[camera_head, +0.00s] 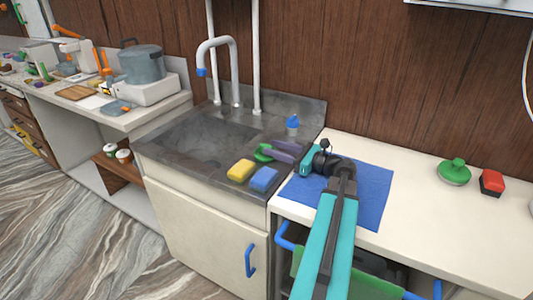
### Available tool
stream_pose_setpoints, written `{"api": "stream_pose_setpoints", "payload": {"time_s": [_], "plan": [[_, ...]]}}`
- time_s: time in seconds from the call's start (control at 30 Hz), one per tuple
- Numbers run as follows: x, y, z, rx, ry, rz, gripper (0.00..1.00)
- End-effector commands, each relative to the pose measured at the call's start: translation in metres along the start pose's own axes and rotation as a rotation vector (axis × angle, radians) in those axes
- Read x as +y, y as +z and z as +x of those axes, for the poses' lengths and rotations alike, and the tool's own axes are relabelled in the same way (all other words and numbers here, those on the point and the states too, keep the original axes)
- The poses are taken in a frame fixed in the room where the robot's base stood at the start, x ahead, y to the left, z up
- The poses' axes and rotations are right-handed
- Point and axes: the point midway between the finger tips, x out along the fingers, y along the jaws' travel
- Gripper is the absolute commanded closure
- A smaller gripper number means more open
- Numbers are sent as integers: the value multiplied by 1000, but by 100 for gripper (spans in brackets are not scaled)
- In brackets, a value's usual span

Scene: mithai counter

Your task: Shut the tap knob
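The tap (222,62) is a white curved spout with a blue tip, rising from the back of the grey sink counter. A small blue knob on a grey base (293,122), which looks like the tap knob, stands at the counter's back right. My gripper (273,149) reaches left over the counter's right part, nearer the camera than the knob and apart from it in the picture. Its two purple-grey fingers look spread, with nothing clearly held between them. Whether water runs cannot be told.
A yellow sponge (241,171), a blue sponge (264,179) and a green item (262,153) lie on the sink counter near my fingertips. A blue mat (372,195) lies on the white counter to the right. A green-handled item (454,172) and a red-topped block (492,182) stand farther right.

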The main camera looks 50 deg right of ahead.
Motion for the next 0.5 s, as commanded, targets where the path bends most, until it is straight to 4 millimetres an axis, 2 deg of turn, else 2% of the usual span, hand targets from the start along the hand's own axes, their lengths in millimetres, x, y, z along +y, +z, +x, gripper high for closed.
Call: {"api": "stream_pose_setpoints", "payload": {"time_s": [0.23, 0.5], "plan": [[0, 0, 31, 0, 0, 0, 61], [0, 0, 39, 0, -2, 0, 61]]}}
